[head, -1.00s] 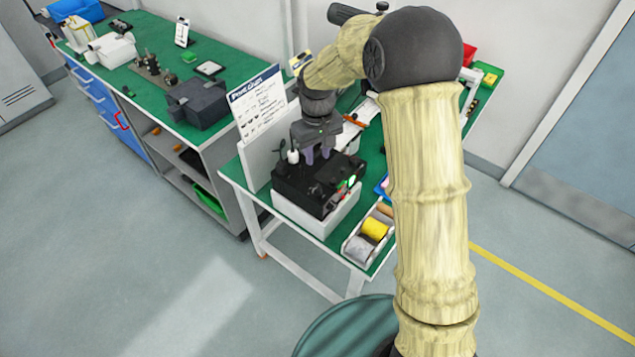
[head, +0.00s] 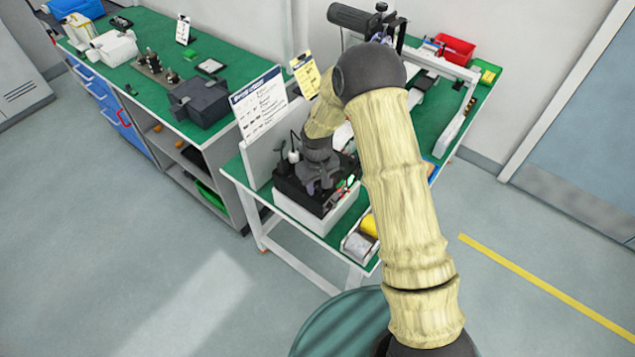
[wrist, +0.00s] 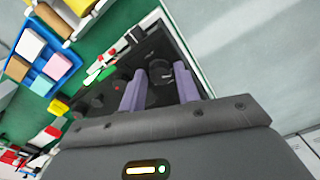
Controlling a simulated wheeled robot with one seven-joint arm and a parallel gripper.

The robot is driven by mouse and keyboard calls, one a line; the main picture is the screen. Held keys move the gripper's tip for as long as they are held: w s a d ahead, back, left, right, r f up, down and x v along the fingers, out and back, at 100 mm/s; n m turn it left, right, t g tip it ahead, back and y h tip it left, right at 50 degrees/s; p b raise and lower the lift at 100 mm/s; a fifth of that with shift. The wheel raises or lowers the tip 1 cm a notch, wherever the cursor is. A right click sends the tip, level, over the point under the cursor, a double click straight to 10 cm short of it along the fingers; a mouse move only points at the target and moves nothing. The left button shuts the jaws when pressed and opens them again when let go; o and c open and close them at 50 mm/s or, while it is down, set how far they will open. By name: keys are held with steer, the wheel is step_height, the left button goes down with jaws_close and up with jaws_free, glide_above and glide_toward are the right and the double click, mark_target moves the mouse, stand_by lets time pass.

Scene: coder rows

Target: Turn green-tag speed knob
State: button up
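The black coder machine (head: 290,188) sits on a white base (head: 322,218) on the right-hand green bench. My gripper (head: 318,190) is low over its top, pointing down. In the wrist view my gripper (wrist: 161,70) has two purple-grey fingers spread apart, with a gap between them. A dark round knob (wrist: 160,76) shows in the gap, near the fingertips; I cannot tell whether they touch it. Another dark round part (wrist: 97,101) lies left of the fingers. A green light or tag (wrist: 104,74) shows at the machine's edge. Which knob bears the green tag is unclear.
A tray with yellow and grey rolls (head: 358,243) stands at the bench's front edge. A white printed sign (head: 262,104) stands behind the machine. In the wrist view a blue tray (wrist: 42,82) holds pale blocks. A second green bench (head: 222,75) stands left.

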steer(key=shift+c, duration=0.2)
jaws_close()
steer(key=shift+m+b, duration=0.45)
steer(key=shift+m, duration=0.05)
steer(key=shift+f+m+b, duration=0.1)
steer(key=shift+m+b, duration=0.55)
steer(key=shift+m, duration=0.35)
steer(key=m+b, duration=0.1)
steer(key=m, duration=0.1)
steer(key=shift+m, duration=0.3)
steer(key=m+b, duration=0.1)
steer(key=m, duration=0.5)
steer(key=shift+b, duration=0.3)
steer(key=shift+m, duration=0.3)
